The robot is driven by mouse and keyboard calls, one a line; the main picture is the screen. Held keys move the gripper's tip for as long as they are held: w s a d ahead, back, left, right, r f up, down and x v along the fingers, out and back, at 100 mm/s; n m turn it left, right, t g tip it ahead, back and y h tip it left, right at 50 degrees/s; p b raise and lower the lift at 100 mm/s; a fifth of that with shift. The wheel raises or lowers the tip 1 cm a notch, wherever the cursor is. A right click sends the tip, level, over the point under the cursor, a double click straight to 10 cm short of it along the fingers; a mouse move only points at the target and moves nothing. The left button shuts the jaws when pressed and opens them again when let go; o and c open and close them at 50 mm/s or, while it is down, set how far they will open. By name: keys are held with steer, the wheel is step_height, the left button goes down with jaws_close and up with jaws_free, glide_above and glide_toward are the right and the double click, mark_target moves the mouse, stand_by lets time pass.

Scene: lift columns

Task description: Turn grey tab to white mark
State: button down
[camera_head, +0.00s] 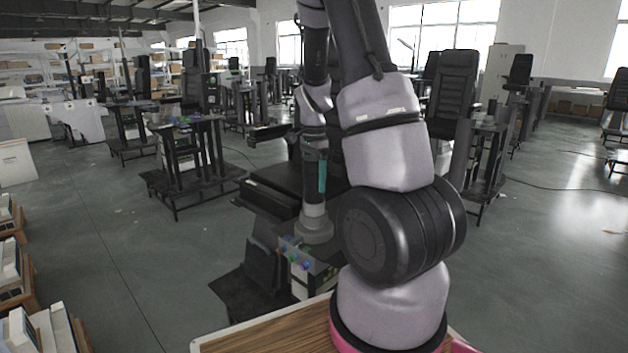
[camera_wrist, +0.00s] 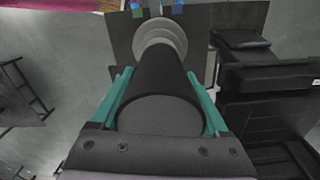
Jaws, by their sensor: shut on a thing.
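A black round post (camera_head: 312,197) rises from a stepped grey round collar (camera_head: 316,228) on the lift column's box. In the wrist view the post (camera_wrist: 155,112) points away from the camera, with the grey collar (camera_wrist: 160,37) at its far end. My gripper (camera_wrist: 160,78) has its two teal fingers on either side of the black post and is shut on it. In the head view one teal finger of my gripper (camera_head: 320,172) shows against the post. I cannot make out a separate grey tab or a white mark in either view.
A control box (camera_head: 300,270) with blue, green and red parts stands beside the collar. A black padded seat (camera_head: 270,192) is close by. A wooden tabletop (camera_head: 265,335) lies in front. Other workstations (camera_head: 190,150) stand behind, with open grey floor between.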

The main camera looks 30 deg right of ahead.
mark_target(314, 158)
steer(key=shift+m, duration=0.3)
jaws_free()
steer(key=shift+r, duration=0.1)
step_height(314, 158, up, 10)
steer(key=shift+f, duration=0.25)
steer(key=shift+r, duration=0.6)
